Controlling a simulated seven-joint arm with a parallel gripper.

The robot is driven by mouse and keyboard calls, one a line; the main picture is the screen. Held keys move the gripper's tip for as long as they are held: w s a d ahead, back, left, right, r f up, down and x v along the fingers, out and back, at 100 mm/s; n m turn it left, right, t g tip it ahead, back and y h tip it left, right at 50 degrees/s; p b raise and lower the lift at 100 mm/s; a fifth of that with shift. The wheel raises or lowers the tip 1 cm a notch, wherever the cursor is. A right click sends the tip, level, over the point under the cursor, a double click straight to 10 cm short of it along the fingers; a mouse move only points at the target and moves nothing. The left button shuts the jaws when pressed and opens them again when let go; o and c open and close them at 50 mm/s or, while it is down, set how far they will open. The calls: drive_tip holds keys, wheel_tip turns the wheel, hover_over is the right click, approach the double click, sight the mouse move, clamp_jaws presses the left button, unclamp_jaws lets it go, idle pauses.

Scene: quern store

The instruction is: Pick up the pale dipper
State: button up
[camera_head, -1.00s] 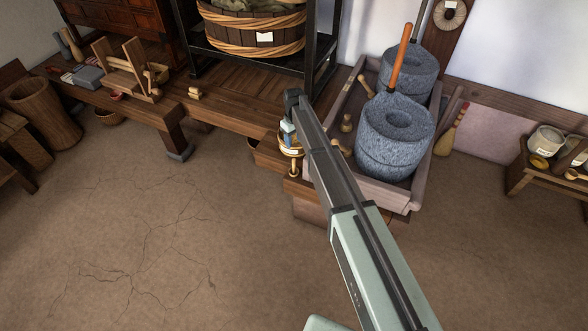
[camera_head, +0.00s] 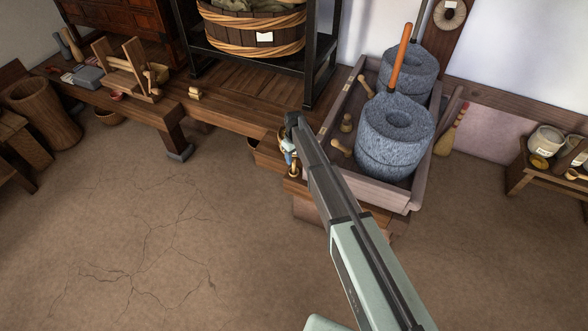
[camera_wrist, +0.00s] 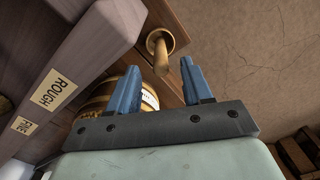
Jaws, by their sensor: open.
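A pale wooden piece with a round base and an upright handle, which looks like the pale dipper (camera_wrist: 160,44), stands on the brown wooden step. Its handle end shows between my gripper's two blue fingertips in the wrist view. My gripper (camera_wrist: 158,68) is open, with one finger on each side of the handle; I cannot tell whether either touches it. In the head view the dipper (camera_head: 294,171) shows just below my gripper (camera_head: 288,151), partly hidden by my arm and fingers.
A hooped wooden tub (camera_wrist: 97,101) is close beside the left finger. A long trough (camera_wrist: 82,68) with "ROUGH" and "FINE" labels lies left of it. In the head view grey quern stones (camera_head: 396,135) stand in the trough (camera_head: 385,190). The floor (camera_head: 150,235) in front is clear.

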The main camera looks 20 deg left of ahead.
sight(294, 159)
drive_tip(key=shift+f, duration=1.85)
clamp_jaws()
